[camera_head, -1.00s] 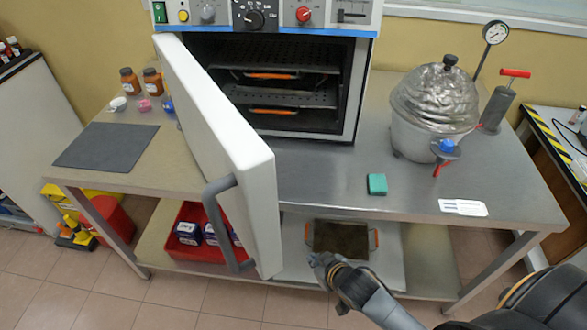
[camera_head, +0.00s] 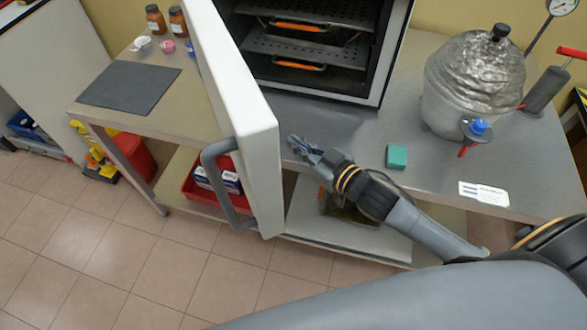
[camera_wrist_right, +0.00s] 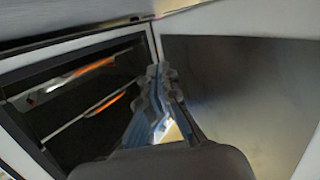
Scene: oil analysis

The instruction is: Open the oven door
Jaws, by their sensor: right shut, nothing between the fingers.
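The oven (camera_head: 383,60) stands on the steel table with its white door (camera_head: 232,90) swung partly open toward me. The door's grey handle (camera_head: 212,180) is on the outer face, at the left. Inside the oven are racks holding trays with orange handles (camera_head: 300,64). My right gripper (camera_head: 293,143) is shut and empty, just right of the door's free edge, on its inner side. In the right wrist view the closed fingers (camera_wrist_right: 156,75) point toward the gap between the oven opening (camera_wrist_right: 85,95) and the door's inner face (camera_wrist_right: 235,90). Contact with the door cannot be told. My left gripper is out of view.
A green block (camera_head: 396,157) and a white label (camera_head: 484,193) lie on the table at right, near a foil-covered vessel (camera_head: 470,85). A dark mat (camera_head: 128,88) and brown bottles (camera_head: 156,20) are at left. A red bin (camera_head: 200,195) sits on the lower shelf.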

